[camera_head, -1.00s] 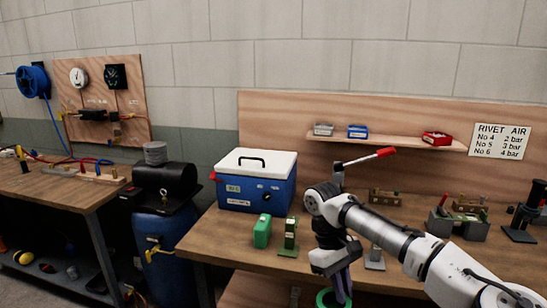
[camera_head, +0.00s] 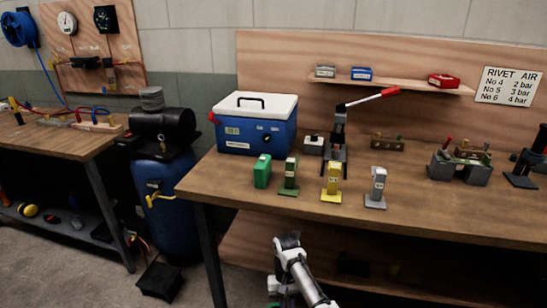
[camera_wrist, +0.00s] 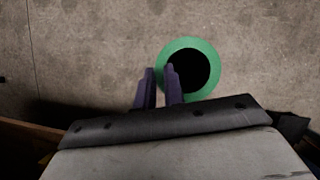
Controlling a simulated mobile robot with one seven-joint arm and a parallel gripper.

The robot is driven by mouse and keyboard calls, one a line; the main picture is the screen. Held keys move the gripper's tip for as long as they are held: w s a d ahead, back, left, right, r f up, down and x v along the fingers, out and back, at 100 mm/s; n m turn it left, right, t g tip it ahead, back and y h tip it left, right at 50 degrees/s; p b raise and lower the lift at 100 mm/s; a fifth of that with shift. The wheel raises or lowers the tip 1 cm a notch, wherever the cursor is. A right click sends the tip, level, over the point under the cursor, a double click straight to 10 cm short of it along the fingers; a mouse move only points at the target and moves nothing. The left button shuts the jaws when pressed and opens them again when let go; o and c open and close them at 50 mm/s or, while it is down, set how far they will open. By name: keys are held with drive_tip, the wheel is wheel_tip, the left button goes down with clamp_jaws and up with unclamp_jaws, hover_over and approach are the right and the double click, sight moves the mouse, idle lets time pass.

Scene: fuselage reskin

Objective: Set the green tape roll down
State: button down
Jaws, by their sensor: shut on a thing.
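The green tape roll (camera_wrist: 184,44) shows in the wrist view as a flat ring with a dark hole, seen from above. My gripper (camera_wrist: 161,73) is shut on the left side of its ring, with one purple finger outside and the other by the hole. Grey concrete floor (camera_wrist: 85,50) lies below the roll. I cannot tell how high the roll is above it. In the head view my arm reaches down in front of the bench at the bottom edge, and the roll is not clearly visible there.
The wooden workbench (camera_head: 420,205) carries a blue cooler (camera_head: 255,133), a green block (camera_head: 262,171) and several upright coloured stands. A lower shelf (camera_head: 250,240) is behind my arm. A blue tank (camera_head: 175,220) and a black foot pedal (camera_head: 161,279) stand on the floor to the left.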

drive_tip(key=s+a+f+b, duration=0.1)
drive_tip(key=s+a+f, duration=0.3)
drive_tip(key=f, duration=0.5)
drive_tip(key=shift+s+a+f+m, duration=0.25)
drive_tip(key=shift+s+m, duration=0.15)
drive_tip(key=shift+s, duration=0.2)
drive_tip(key=shift+d, duration=0.1)
